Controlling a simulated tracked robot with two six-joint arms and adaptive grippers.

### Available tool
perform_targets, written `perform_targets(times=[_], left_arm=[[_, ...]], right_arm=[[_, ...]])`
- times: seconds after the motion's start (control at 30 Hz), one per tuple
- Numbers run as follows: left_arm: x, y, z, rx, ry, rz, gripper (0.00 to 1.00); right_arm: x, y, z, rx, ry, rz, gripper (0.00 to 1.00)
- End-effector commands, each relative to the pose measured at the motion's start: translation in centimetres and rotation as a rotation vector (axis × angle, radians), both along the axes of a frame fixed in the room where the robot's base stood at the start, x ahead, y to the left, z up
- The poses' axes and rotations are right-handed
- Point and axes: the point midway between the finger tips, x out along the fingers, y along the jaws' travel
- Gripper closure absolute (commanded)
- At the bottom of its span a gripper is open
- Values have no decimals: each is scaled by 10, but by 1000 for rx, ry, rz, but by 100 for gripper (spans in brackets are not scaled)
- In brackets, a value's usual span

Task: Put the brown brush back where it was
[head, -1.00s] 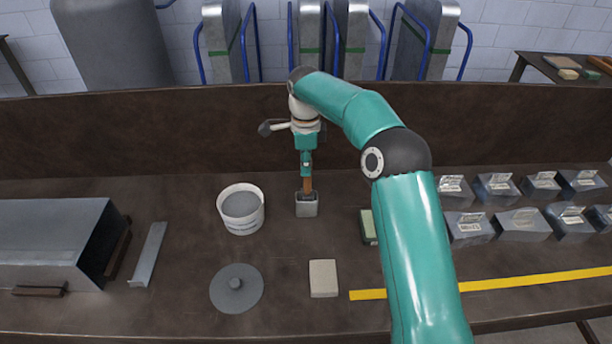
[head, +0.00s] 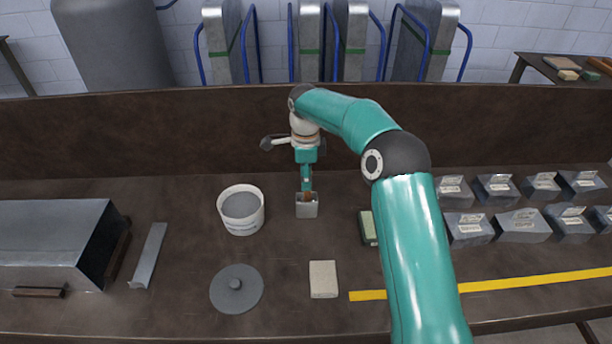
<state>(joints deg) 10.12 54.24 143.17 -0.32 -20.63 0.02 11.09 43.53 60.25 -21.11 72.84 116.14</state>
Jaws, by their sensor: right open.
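The brown brush (head: 307,197) shows only as a small brown piece at the mouth of a small grey square holder (head: 307,210). The rest of it is hidden inside the holder and behind the gripper. My right gripper (head: 306,187) is directly above the holder, pointing down, with its fingertips at the brush's top. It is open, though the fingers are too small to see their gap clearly. My left gripper is not in the head view.
A white bucket (head: 240,223) of grey material stands just left of the holder. A round grey lid (head: 237,290), a beige block (head: 323,279) and a green-topped block (head: 367,228) lie nearby. Several grey blocks (head: 470,229) stand at right, a metal duct (head: 50,235) at left.

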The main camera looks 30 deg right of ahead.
Motion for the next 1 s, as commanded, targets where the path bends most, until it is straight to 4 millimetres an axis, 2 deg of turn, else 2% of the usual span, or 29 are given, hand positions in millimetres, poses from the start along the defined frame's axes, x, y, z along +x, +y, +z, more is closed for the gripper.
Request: perform_targets(times=[0.27, 0.37, 0.73, 0.9, 1.0], left_arm=[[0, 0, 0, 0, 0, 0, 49], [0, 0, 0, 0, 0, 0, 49], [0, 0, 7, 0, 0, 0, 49], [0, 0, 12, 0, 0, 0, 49], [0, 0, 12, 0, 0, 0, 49]], right_arm=[[1, 0, 11, -1, -3, 0, 59], [1, 1, 25, 0, -4, 0, 59], [1, 2, 99, 0, -4, 1, 59], [0, 2, 117, -1, -1, 2, 59], [0, 2, 121, -1, -1, 3, 59]])
